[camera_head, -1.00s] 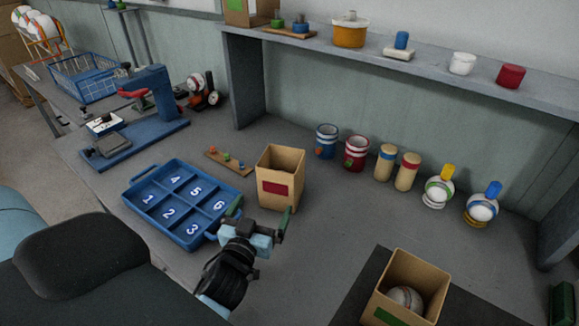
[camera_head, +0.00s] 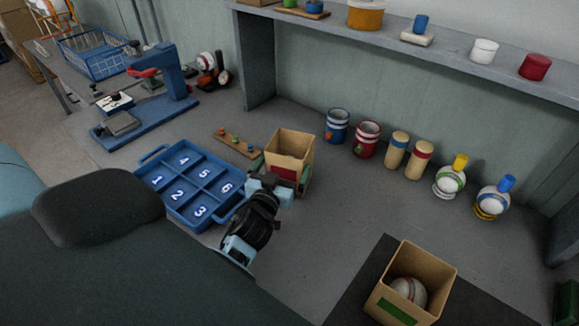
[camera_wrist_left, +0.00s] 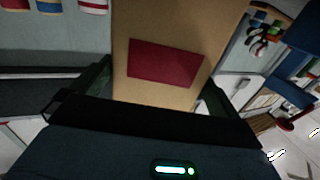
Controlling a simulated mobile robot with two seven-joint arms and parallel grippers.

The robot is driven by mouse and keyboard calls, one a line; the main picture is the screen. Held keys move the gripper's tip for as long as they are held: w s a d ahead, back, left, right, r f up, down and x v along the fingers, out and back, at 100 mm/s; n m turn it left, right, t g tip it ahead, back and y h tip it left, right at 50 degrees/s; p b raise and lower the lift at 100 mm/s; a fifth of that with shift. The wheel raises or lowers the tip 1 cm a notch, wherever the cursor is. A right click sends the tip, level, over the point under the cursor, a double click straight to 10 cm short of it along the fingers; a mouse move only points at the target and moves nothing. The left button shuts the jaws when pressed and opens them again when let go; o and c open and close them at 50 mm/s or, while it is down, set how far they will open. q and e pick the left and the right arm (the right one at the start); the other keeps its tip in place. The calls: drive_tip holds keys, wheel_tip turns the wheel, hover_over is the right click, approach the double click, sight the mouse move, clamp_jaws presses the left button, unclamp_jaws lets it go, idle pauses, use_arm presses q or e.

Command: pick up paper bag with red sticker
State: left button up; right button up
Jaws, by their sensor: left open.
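The open-topped tan paper bag with a red sticker (camera_head: 290,143) stands upright on the grey workbench, right of the blue numbered tray. My left gripper (camera_head: 281,171) is open at its near side, with one finger at each side of the bag, partly covering the red sticker. In the left wrist view the bag (camera_wrist_left: 178,28) and its red sticker (camera_wrist_left: 165,63) fill the space between the two dark fingers (camera_wrist_left: 155,88). I cannot tell whether the fingers touch the bag. My right gripper is not in view.
The blue tray (camera_head: 176,210) lies close at the left. A small wooden board with pegs (camera_head: 238,144) lies behind it. Several cups and cylinders (camera_head: 397,150) line the back. A green-stickered bag (camera_head: 440,277) holding a ball stands on a dark mat at front right.

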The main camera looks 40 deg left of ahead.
sight(296, 143)
use_arm(q)
drive_tip(key=shift+x, duration=2.8)
drive_tip(key=shift+f, duration=0.15)
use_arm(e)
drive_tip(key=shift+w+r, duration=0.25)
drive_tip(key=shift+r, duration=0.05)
use_arm(q)
drive_tip(key=shift+c, duration=0.3)
drive_tip(key=c, duration=0.5)
drive_tip(key=shift+c, duration=0.2)
drive_tip(key=shift+r+p, duration=0.65)
drive_tip(key=shift+r, duration=1.2)
drive_tip(key=shift+s+d+f, duration=0.1)
drive_tip(key=shift+s, duration=0.25)
drive_tip(key=b+v, duration=0.2)
drive_tip(key=v, duration=1.5)
drive_tip(key=shift+s, duration=0.2)
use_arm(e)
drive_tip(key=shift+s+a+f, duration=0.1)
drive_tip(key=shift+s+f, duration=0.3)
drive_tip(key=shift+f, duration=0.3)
